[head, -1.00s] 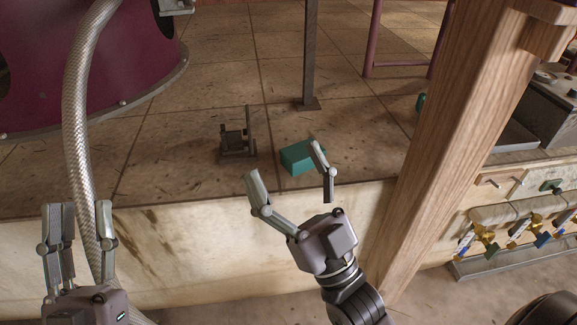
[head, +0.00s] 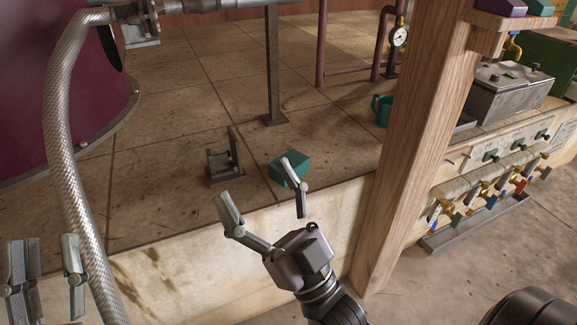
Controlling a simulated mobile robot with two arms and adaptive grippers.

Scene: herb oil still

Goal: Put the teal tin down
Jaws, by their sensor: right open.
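The teal tin (head: 296,164) is a small box resting on the tiled ledge near its front edge. My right gripper (head: 255,178) is open, its fingers spread wide, on the near side of the tin. Its right finger crosses in front of the tin and hides part of it; I cannot tell whether they touch. Nothing is held between its fingers. My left gripper (head: 47,240) is at the bottom left corner, its fingers apart and empty, with its base cut off by the frame.
A small dark metal stand (head: 224,167) is left of the tin. A grey post (head: 272,70) rises behind. A braided hose (head: 57,150) hangs at left. A thick wooden post (head: 402,130) stands at right, with a teal mug (head: 382,110) beside it. Valves (head: 490,190) line the right.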

